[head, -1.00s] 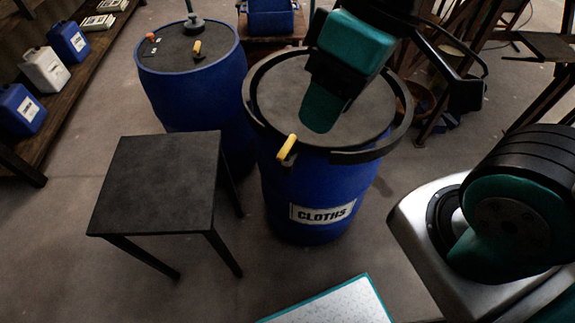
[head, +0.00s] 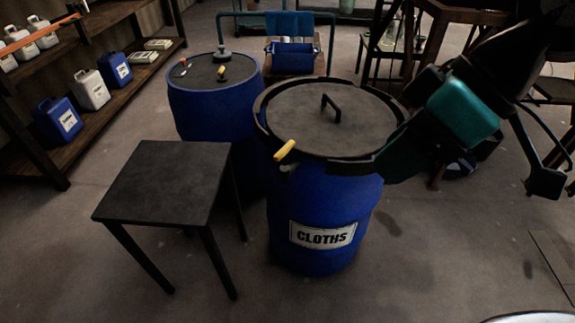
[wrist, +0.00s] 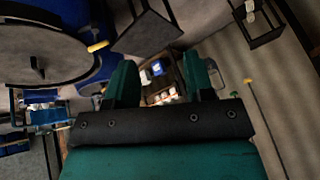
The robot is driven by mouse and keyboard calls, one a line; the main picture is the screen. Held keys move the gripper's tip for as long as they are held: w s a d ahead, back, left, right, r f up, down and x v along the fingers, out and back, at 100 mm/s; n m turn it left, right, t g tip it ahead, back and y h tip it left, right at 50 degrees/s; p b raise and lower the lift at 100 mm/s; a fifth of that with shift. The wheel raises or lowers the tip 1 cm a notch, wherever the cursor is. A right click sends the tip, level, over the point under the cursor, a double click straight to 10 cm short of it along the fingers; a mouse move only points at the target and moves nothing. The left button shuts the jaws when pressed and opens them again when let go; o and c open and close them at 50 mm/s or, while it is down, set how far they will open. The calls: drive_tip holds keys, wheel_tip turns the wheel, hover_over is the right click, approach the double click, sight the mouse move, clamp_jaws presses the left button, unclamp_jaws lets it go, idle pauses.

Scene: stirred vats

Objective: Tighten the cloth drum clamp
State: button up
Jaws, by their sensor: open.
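The cloths drum (head: 325,215) is a blue barrel with a white CLOTHS label. Its grey lid (head: 300,115) has a black handle in the middle. A black clamp ring (head: 345,165) runs around the lid's rim, with a yellow-gripped lever (head: 285,149) at the front left, its grip pointing outward. My gripper (wrist: 160,80) is open and empty, its two teal fingers apart. In the head view it is at the drum's right side, partly overlapping the rim; contact cannot be told. The wrist view also shows the lid (wrist: 40,50) and yellow grip (wrist: 97,46), left of my fingers.
A dark square table (head: 165,180) stands left of the drum. A second blue drum (head: 205,110) with small items on top stands behind it. A shelf with jugs (head: 90,90) lines the left. The floor in front of the cloths drum is clear.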

drive_tip(key=w+a+f+n+t+y+b, duration=0.1)
drive_tip(key=w+a+f+n+y+b, duration=0.15)
drive_tip(key=w+f+n+b, duration=0.4)
drive_tip(key=w+a+f+n+t+y+b, duration=0.1)
drive_tip(key=w+f+n+y+b, duration=0.25)
drive_tip(key=w+f+b, duration=0.55)
drive_tip(key=n+t+y+b, duration=0.4)
drive_tip(key=n+b, duration=0.6)
drive_tip(key=b, duration=0.9)
approach(285, 151)
drive_tip(key=w+f+p+x, duration=0.1)
drive_tip(key=x, duration=1.1)
drive_tip(key=shift+w, duration=0.2)
drive_tip(key=shift+c, duration=0.3)
clamp_jaws()
